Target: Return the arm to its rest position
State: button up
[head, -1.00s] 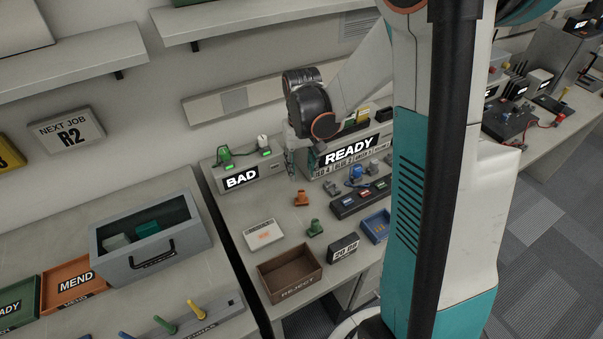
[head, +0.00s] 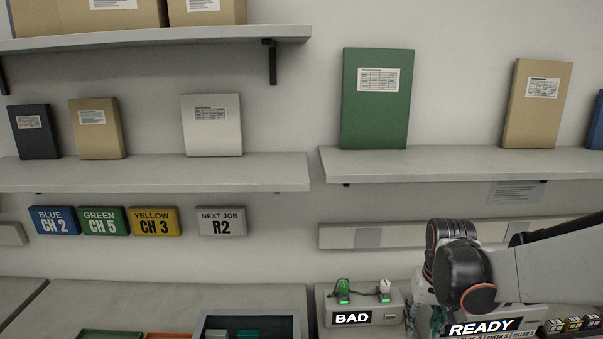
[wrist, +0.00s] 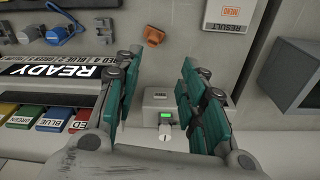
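My arm reaches in from the right in the head view, and its wrist is over the bench by the READY unit (head: 482,327). My gripper (wrist: 158,75) shows in the wrist view with its two teal-padded fingers spread apart and nothing between them. In the head view the gripper is mostly hidden behind the wrist and cut by the lower edge. The BAD unit (head: 352,318), with a green item and a white item on top, stands left of the wrist. A small grey box with a green light (wrist: 163,115) shows beyond the fingers in the wrist view.
Wall shelves (head: 150,173) with folders and boxes hang above. A wall rail (head: 400,236) runs behind the arm.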

jog(key=s+a+r+n+t, duration=0.1)
jog(key=s+a+r+t, duration=0.2)
jog(key=s+a+r, duration=0.1)
jog(key=s+a+r+n+t, duration=0.1)
jog(key=s+a+r+t, duration=0.2)
jog(key=s+r, duration=0.4)
jog(key=shift+s+a, duration=0.85)
jog(key=shift+s, duration=0.3)
